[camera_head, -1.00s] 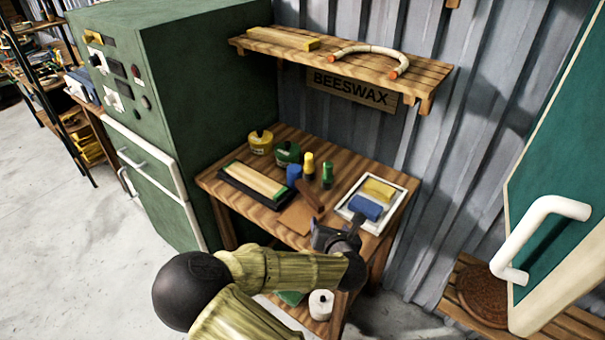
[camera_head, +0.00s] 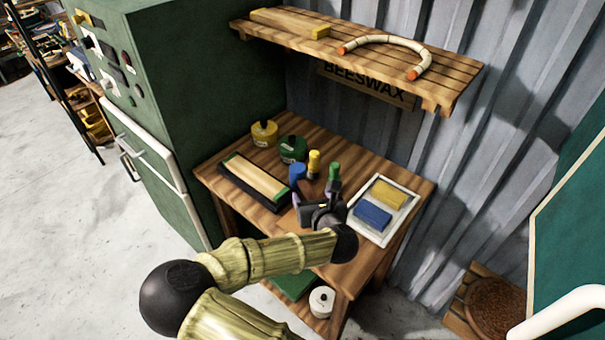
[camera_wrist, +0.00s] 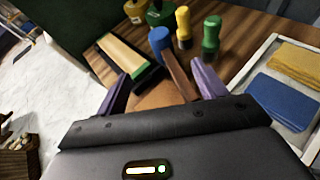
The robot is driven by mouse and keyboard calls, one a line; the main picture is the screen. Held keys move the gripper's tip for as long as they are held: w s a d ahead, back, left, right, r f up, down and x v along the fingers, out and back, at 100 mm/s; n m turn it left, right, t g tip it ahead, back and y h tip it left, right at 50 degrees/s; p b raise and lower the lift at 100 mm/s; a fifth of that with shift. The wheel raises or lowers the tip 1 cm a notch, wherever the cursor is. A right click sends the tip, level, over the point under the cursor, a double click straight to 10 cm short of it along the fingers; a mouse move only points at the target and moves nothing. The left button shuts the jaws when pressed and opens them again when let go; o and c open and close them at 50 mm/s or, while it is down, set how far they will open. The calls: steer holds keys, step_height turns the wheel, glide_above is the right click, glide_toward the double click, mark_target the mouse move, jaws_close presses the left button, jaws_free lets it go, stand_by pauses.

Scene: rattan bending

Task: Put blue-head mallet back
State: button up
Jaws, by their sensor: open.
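The blue-head mallet lies on the wooden table, its blue head (camera_head: 297,172) toward the back. In the wrist view its head (camera_wrist: 159,40) is beyond my fingers, and its brown handle (camera_wrist: 180,78) runs back between them. My gripper (camera_head: 316,196) is over the table's front part, open, with its purple fingers (camera_wrist: 162,86) on either side of the handle in the picture. The wrist view shows no clear contact. In the head view my gripper hides most of the handle.
A tan patch (camera_wrist: 152,98) lies below the handle. Left is a black-edged tray with a pale block (camera_head: 254,178). Yellow (camera_head: 314,164) and green (camera_head: 334,172) tools and two jars stand behind. A white tray (camera_head: 357,229) with yellow and blue blocks is right. A shelf (camera_head: 370,62) hangs above.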

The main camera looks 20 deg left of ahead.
steer(key=p, duration=0.3)
glide_toward(299, 173)
steer(key=x, duration=0.5)
steer(key=shift+w+d+f, duration=0.15)
steer(key=shift+w, duration=0.05)
steer(key=shift+w, duration=0.1)
steer(key=shift+w+a, duration=0.2)
steer(key=shift+a, duration=0.05)
steer(key=p+x, duration=0.2)
steer(key=x, duration=0.1)
steer(key=shift+w+a+f, duration=0.1)
steer(key=shift+w+a, duration=0.2)
steer(key=shift+a, duration=0.05)
steer(key=shift+w+a+f, duration=0.15)
steer(key=shift+w+f, duration=0.1)
steer(key=shift+w, duration=0.05)
steer(key=shift+s, duration=0.1)
steer(key=shift+c, duration=0.2)
